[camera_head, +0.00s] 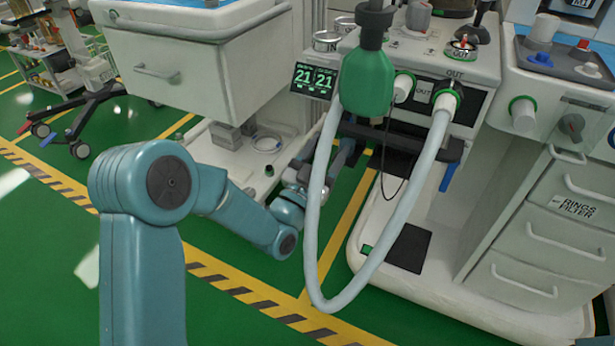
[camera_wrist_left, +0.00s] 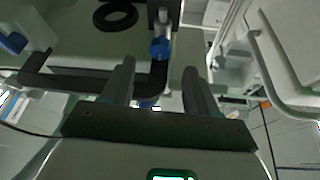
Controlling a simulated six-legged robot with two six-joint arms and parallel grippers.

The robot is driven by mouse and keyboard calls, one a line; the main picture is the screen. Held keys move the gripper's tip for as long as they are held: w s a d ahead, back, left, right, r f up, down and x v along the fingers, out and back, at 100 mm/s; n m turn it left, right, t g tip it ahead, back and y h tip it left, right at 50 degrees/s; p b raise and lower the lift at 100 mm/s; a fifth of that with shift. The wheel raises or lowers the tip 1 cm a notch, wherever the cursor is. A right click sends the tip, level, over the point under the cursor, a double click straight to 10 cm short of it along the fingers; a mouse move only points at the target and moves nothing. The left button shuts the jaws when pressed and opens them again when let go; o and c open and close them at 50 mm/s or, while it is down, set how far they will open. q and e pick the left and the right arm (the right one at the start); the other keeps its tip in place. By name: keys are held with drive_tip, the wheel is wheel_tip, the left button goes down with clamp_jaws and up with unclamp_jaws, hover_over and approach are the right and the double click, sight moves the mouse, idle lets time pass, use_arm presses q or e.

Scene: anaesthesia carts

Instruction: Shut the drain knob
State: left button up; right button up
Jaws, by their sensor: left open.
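My left arm comes in from the left in the head view. Its gripper (camera_head: 347,152) is partly hidden behind the pale hose, under the front of the cart. In the left wrist view the two fingers of the left gripper (camera_wrist_left: 159,68) stand apart with nothing held between them. A small blue knob (camera_wrist_left: 160,48) on a grey stem shows just beyond the fingertips, roughly between them. It may be the drain knob; no label shows. I cannot tell whether it is open or shut. My right gripper is not in view.
A dark bent bar (camera_wrist_left: 95,82) runs close by the fingers. A white drawer unit (camera_head: 545,235) stands at right. Green floor is clear at lower left.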

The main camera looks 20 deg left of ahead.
use_arm(q)
drive_tip(key=v, duration=1)
drive_tip(key=shift+s+f, duration=0.1)
